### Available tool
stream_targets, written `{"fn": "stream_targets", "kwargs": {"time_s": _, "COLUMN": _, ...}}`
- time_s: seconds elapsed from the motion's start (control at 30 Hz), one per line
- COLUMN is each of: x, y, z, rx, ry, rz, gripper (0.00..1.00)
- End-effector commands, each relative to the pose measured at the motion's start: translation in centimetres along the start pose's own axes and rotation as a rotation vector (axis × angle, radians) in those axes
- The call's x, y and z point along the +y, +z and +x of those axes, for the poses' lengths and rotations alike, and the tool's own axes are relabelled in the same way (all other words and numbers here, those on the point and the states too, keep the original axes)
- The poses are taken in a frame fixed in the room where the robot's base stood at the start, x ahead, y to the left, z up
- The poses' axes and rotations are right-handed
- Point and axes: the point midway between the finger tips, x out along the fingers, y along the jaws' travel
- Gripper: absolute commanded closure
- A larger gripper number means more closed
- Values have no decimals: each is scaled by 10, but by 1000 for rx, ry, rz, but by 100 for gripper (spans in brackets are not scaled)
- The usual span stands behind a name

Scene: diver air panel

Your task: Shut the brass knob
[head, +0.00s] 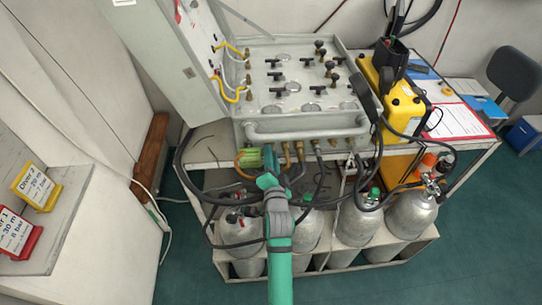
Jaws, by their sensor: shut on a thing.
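The grey air panel (300,85) stands open on a trolley. A row of brass fittings (300,150) sits under its front edge, with hoses hanging below. My teal arm reaches up from the bottom of the picture. My gripper (268,154) is at the left part of this row, shut on what appears to be the brass knob. The knob is mostly hidden by the gripper, so its turn position cannot be told. A yellow-green piece (253,158) shows just left of the gripper. Several small black-topped valves (330,66) stand on the panel's right side.
Silver gas cylinders (357,222) stand in the trolley's lower rack, close around my arm. Black hoses (187,165) loop at both sides. A yellow case (402,105) and a clipboard (456,121) lie to the right.

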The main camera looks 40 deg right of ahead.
Motion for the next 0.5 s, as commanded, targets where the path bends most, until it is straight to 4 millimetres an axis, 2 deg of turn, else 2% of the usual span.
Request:
{"fn": "stream_targets", "kwargs": {"time_s": 0.2, "x": 0, "y": -2, "z": 0, "rx": 2, "ry": 1, "rz": 83, "gripper": 100}}
{"fn": "stream_targets", "kwargs": {"time_s": 0.5, "x": 0, "y": -2, "z": 1, "rx": 1, "ry": 0, "rz": 120, "gripper": 100}}
